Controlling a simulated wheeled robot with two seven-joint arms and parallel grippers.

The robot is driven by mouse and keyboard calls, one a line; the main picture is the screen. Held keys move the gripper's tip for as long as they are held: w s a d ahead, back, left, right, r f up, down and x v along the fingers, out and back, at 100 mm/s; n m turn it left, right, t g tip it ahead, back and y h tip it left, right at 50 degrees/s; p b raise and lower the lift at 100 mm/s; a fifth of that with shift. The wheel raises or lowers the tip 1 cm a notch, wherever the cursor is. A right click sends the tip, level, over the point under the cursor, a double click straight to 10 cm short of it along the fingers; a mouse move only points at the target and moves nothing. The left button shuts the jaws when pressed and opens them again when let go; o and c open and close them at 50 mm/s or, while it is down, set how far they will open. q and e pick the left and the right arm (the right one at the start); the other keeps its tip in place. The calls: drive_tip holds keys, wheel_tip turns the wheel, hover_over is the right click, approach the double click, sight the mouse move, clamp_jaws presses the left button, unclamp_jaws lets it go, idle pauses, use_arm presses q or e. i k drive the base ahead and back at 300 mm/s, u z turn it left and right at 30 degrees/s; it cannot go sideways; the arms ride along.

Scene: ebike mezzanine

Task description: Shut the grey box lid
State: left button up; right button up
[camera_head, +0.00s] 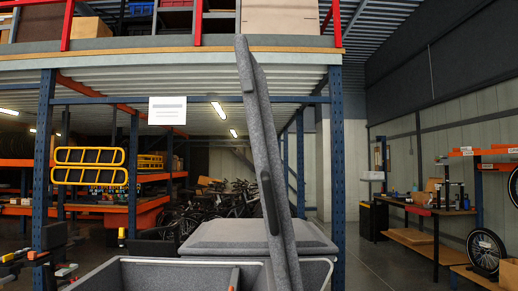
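The grey box (130,272) is at the bottom of the head view, with its open top edge and part of its inside showing. Its grey lid (262,130) stands up, seen nearly edge-on and leaning a little, its top to the left of its foot. A dark handle-like piece (268,200) is on the lid's side. Behind the box's open part is a flat grey padded top (255,236). A small brown-orange piece (235,279) shows inside the box. The bottom of the box is cut off. Neither of my grippers is in view.
Blue posts (337,150) carry the mezzanine behind the box. Bicycles (230,200) and orange shelves stand further back. A workbench (425,208) and a wheel (486,250) are at the right. The floor (375,265) right of the box looks clear.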

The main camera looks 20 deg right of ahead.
sight(259, 115)
drive_tip(key=z, duration=1.8)
drive_tip(key=i, duration=1.95)
drive_tip(key=u, duration=2.15)
